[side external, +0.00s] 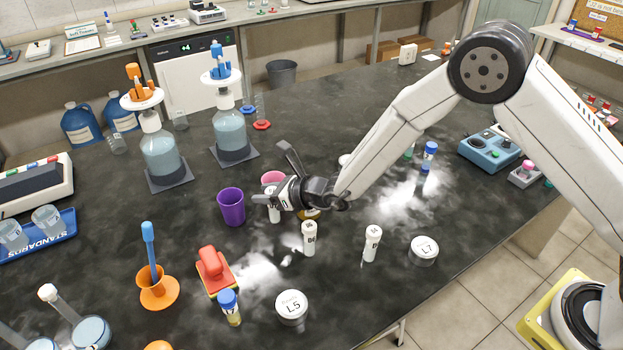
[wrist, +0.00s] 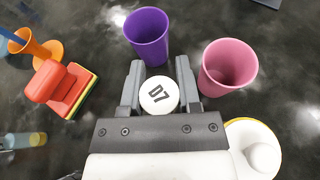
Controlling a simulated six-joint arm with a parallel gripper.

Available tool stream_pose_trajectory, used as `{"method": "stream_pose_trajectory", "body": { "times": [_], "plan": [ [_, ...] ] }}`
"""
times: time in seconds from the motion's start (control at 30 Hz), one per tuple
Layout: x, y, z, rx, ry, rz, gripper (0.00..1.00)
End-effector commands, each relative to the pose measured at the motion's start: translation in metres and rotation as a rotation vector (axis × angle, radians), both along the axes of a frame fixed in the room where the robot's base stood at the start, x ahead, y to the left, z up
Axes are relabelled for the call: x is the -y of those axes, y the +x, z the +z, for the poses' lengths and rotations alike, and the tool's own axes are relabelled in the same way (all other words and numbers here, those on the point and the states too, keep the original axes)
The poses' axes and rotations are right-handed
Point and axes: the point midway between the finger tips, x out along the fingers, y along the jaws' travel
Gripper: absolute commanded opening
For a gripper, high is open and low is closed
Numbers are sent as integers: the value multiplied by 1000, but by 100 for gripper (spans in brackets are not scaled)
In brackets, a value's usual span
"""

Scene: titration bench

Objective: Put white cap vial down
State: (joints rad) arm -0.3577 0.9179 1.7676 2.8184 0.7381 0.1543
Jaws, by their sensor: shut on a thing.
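My gripper (wrist: 158,88) is shut on the white cap vial (wrist: 158,97), whose white top reads D7 in the wrist view. In the side external view the vial (side external: 274,214) hangs upright at my gripper (side external: 268,188), just right of the purple cup. I cannot tell whether its base touches the bench. The purple cup (wrist: 148,36) and the pink cup (wrist: 228,66) stand just beyond the fingers, left and right.
Two other white vials (side external: 309,238) (side external: 372,243) stand on the dark bench (side external: 330,310). A red-handled block (side external: 213,272), an orange funnel stand (side external: 158,288), a blue-capped vial (side external: 230,306) and round L5 (side external: 292,307) and L7 (side external: 423,250) containers are nearby. Two dispenser bottles (side external: 160,152) (side external: 230,130) stand behind.

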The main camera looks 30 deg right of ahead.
Motion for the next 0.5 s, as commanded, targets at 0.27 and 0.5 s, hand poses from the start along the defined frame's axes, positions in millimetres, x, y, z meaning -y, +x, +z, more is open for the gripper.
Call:
{"method": "stream_pose_trajectory", "body": {
  "times": [0.27,0.5],
  "plan": [
    [0,0,-24,-1,-1,0,0],
    [0,0,-25,0,0,0,0]
  ]
}}
